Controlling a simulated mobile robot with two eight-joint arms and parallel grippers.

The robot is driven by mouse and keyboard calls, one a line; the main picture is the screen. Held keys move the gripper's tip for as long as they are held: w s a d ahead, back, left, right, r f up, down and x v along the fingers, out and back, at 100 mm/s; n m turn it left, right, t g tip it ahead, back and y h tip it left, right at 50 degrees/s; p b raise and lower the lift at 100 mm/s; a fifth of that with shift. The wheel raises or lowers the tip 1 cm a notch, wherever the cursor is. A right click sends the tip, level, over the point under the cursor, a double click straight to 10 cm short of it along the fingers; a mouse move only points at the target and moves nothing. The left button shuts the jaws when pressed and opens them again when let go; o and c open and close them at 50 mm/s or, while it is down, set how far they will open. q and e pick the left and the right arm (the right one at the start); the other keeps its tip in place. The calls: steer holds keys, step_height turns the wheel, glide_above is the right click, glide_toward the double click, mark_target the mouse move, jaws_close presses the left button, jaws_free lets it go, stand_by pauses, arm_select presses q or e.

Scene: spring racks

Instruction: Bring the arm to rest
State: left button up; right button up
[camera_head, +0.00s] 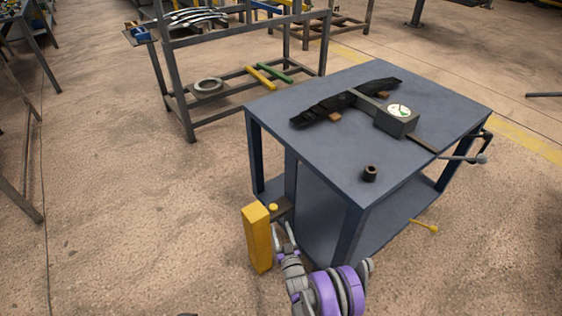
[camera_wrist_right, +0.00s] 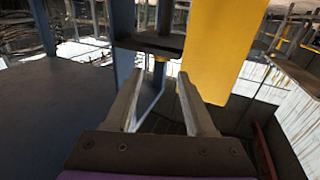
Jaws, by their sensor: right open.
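My right gripper (camera_head: 284,238) is low in front of the near left leg of the blue-grey table (camera_head: 312,156), beside a yellow post (camera_head: 257,240). In the right wrist view its two fingers (camera_wrist_right: 160,98) are apart with nothing between them. The yellow post (camera_wrist_right: 222,48) stands just beyond the right finger in that view; I cannot tell whether they touch. A small dark ledge (camera_wrist_right: 150,42) with a yellow knob under it lies ahead of the fingers. My left gripper is not in view.
On the table are a black leaf spring (camera_head: 345,102), a gauge box (camera_head: 398,118) with a dial and a small dark cylinder (camera_head: 370,173). A lever handle (camera_head: 480,158) sticks out at the right. A grey rack (camera_head: 180,100) stands behind.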

steer(key=w+d+r+g+h, duration=0.1)
steer(key=d+r+g+h, duration=0.3)
steer(key=r, duration=0.7)
steer(key=s+d+r+m+g, duration=0.2)
steer(key=s+d+r, duration=0.5)
steer(key=r, duration=0.1)
steer(key=s+d+r+g, duration=0.1)
steer(key=s+d+g, duration=0.1)
steer(key=s, duration=0.9)
steer(key=s+d+r+g, duration=0.1)
steer(key=s+d+g, duration=0.2)
steer(key=s, duration=0.9)
steer(key=s+d+r+g, duration=0.1)
steer(key=s+d+g, duration=0.1)
steer(key=s, duration=0.9)
arm_select(q)
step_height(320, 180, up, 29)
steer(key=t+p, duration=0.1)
steer(key=p, duration=2.5)
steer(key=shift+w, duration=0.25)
arm_select(e)
step_height(320, 180, up, 29)
steer(key=w+t, duration=0.1)
steer(key=shift+r+m, duration=0.2)
steer(key=shift+m, duration=0.2)
